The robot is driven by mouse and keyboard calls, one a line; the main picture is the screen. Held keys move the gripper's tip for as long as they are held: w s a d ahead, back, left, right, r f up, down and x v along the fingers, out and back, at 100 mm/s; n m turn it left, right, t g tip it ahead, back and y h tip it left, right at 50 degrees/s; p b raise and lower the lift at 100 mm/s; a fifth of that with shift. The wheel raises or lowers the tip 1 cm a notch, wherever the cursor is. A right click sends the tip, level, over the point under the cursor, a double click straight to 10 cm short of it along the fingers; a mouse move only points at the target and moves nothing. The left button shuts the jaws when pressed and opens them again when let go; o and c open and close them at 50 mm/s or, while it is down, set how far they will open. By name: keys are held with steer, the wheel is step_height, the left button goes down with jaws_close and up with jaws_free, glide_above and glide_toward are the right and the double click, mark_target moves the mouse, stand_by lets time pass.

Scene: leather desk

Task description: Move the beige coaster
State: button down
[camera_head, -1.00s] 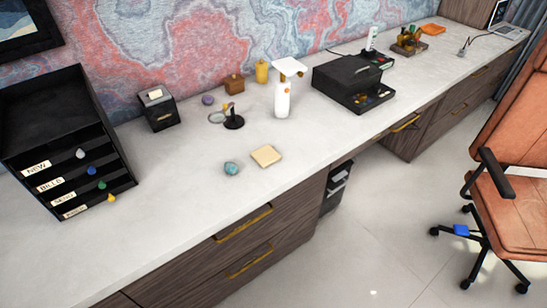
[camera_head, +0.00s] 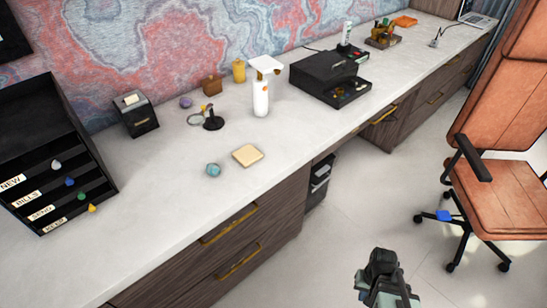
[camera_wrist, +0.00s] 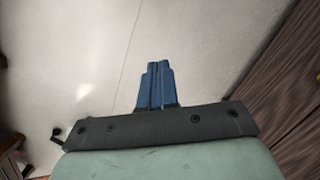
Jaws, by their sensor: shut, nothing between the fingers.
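The beige coaster (camera_head: 248,155) is a flat, square, pale piece lying on the light desk top (camera_head: 160,210), near its front edge, in the head view. A small teal object (camera_head: 213,170) lies just left of it, apart from it. My gripper is at the bottom of the head view, in front of the desk and well away from the coaster; its fingertips are not clear there. In the wrist view my gripper (camera_wrist: 157,64) shows its blue fingers closed together, with nothing between them, over the pale floor. The coaster is not in the wrist view.
A white bottle-like stand (camera_head: 261,97) and a small black stand (camera_head: 213,121) are behind the coaster. A black drawer box (camera_head: 329,80) is at right, a black labelled organizer (camera_head: 52,150) at left. An orange chair (camera_head: 505,130) stands on the floor at right. The desk's front middle is clear.

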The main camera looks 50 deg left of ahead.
steer(key=a+r+m+t+y, duration=0.15)
steer(key=a+r+y, duration=0.25)
steer(key=a+r, duration=1.2)
steer(key=a+r+m+t+y, duration=0.1)
steer(key=a+r+m+y, duration=0.2)
steer(key=a+r, duration=1.35)
steer(key=m+y, duration=0.3)
steer(key=m, duration=1.8)
glide_toward(261, 158)
steer(key=shift+n, duration=0.25)
step_height(261, 158, down, 4)
steer(key=shift+w+a+f, duration=0.15)
steer(key=shift+f, duration=0.05)
steer(key=shift+a, duration=1.95)
